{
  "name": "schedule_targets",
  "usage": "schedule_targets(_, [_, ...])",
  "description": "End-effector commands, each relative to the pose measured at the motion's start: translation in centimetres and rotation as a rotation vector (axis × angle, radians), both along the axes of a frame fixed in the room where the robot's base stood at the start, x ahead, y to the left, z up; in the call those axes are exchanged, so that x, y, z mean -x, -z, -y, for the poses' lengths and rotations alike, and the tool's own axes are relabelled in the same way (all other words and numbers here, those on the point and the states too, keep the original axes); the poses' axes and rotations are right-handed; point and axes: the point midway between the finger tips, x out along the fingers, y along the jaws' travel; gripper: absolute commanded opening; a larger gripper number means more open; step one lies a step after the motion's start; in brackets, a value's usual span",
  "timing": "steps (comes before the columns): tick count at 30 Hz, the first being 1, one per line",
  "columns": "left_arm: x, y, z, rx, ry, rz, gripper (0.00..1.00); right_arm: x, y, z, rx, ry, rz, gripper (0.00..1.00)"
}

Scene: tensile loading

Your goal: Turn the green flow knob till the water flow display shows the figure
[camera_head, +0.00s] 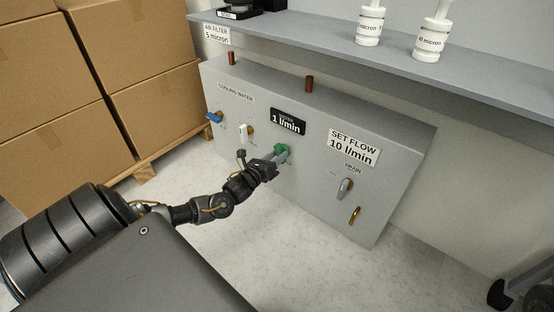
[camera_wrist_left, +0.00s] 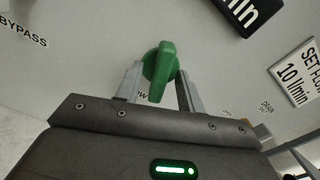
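The green flow knob (camera_head: 282,149) sits on the front of the grey cooling-water panel (camera_head: 300,185), below the black water display (camera_head: 288,121), which reads 1 l/min. A white label (camera_head: 353,147) reads SET FLOW 10 l/min. My left gripper (camera_head: 277,158) is at the knob. In the left wrist view the green knob (camera_wrist_left: 159,70) lies between the two fingers of my left gripper (camera_wrist_left: 157,80). The fingers stand apart with the knob's handle between them, and small gaps seem to show beside it. My right gripper is not in view.
The panel also carries a blue-handled valve (camera_head: 214,118), a white-handled valve (camera_head: 243,131) and a grey drain handle (camera_head: 345,187). A grey shelf (camera_head: 300,35) with white filter bottles (camera_head: 370,25) juts out above. Cardboard boxes (camera_head: 150,95) stand at left.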

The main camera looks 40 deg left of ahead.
Motion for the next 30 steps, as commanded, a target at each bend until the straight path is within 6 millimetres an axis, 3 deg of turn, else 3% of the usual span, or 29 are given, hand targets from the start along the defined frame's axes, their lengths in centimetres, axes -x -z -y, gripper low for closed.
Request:
schedule_targets(7, [-0.09, 0.00, 0.05, 0.000, 0.001, -0.001, 0.38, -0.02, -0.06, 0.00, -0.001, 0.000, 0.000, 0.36])
schedule_targets(16, [-0.09, -0.01, 0.07, 0.000, 0.001, -0.001, 0.00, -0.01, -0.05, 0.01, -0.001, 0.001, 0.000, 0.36])
schedule_targets(30, [-0.08, -0.28, 0.14, 0.095, 0.002, 0.000, 0.00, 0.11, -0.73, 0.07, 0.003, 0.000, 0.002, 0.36])
